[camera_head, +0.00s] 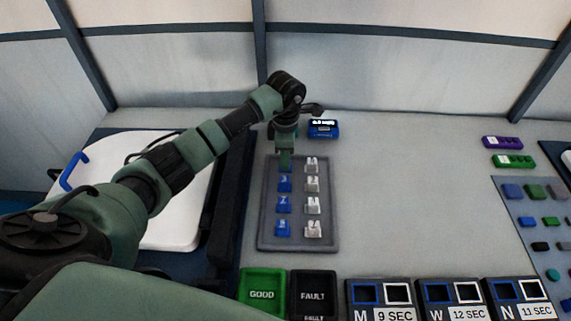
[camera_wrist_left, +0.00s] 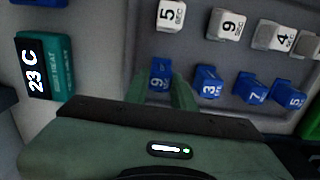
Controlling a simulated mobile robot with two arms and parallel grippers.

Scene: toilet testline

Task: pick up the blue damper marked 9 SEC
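The blue damper marked 9 (camera_wrist_left: 160,75) stands in the grey tray (camera_wrist_left: 205,60), at the end of the blue row. In the left wrist view it is between the two green fingers of my left gripper (camera_wrist_left: 162,90), its lower part hidden. Whether the fingers press on it or stand just beside it, I cannot tell. In the head view my left gripper (camera_head: 285,160) points down at the far end of the tray's left column and mostly hides this damper. My right gripper is not in view.
Blue dampers marked 3 (camera_wrist_left: 208,84), 7 (camera_wrist_left: 250,88) and 5 (camera_wrist_left: 289,94) stand beside it. White dampers (camera_head: 312,184) form the other column. A blue device with a display (camera_head: 323,128) stands behind the tray. GOOD (camera_head: 262,292) and FAULT (camera_head: 313,292) bins are in front.

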